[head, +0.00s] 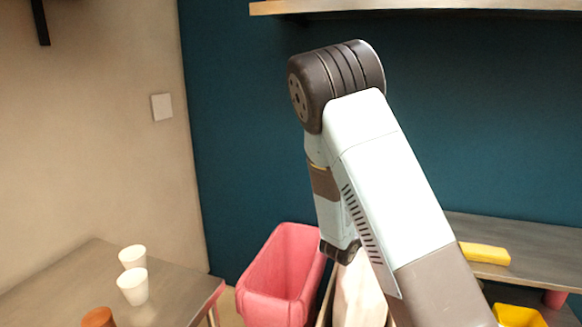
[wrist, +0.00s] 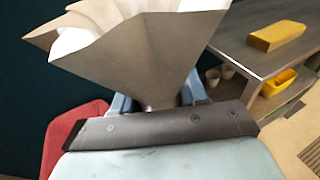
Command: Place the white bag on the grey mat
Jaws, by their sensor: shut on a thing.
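The white bag (wrist: 140,55) fills the upper middle of the wrist view, pale with a folded, flared top. My gripper (wrist: 155,103) is shut on its narrow lower part, with blue fingers on either side. In the head view the bag (head: 358,292) shows in part below my wrist, beside the pink bin, and my arm hides the rest of it. My fingertips are hidden in the head view. I cannot make out a grey mat in either view.
A pink bin (head: 283,272) stands between two tables. The left table (head: 60,285) holds two white cups (head: 132,284) and a brown-orange cup (head: 98,318). The right table (head: 520,268) holds a yellow block (head: 485,253). A yellow container (head: 520,316) is below. A shelf (head: 420,7) runs overhead.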

